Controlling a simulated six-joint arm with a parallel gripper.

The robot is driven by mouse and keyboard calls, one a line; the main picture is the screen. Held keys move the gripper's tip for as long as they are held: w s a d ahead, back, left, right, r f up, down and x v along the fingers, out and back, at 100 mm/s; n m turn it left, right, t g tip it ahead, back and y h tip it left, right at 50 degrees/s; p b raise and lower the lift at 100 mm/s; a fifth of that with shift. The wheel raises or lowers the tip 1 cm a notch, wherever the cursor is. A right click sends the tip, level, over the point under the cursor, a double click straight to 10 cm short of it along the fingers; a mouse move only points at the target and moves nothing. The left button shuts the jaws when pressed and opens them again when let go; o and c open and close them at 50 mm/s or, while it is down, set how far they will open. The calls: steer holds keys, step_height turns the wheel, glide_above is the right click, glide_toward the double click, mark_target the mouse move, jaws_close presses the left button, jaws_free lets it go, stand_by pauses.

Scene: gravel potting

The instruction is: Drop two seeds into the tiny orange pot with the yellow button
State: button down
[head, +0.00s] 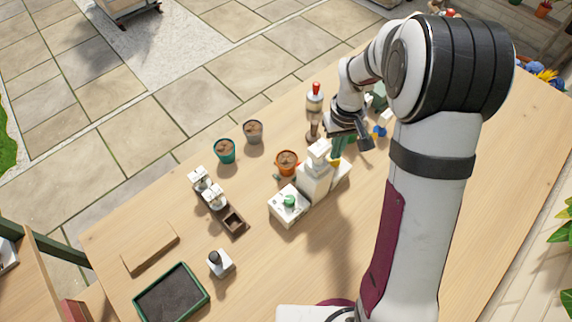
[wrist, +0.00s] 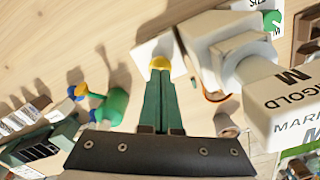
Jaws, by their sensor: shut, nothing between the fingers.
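The orange pot (head: 286,162) stands upright with brown soil in it, beside the white seed dispenser (head: 316,176). A sliver of its orange rim shows in the wrist view (wrist: 214,97); the dispenser hides the rest. The yellow button (wrist: 160,63) sits on a white base plate (wrist: 148,48). My gripper (wrist: 160,74) has its green fingers shut and empty, with the tips right at the button. I cannot tell whether they touch or press it. In the head view, my gripper (head: 337,154) points down over the dispenser's right end. No seeds can be made out.
A green button (head: 289,200) sits on the dispenser's other end. Teal (head: 225,150) and grey (head: 252,131) pots stand left of the orange pot.

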steer(key=shift+f, duration=1.15)
steer(key=shift+r, duration=1.4)
steer(key=shift+r, duration=2.5)
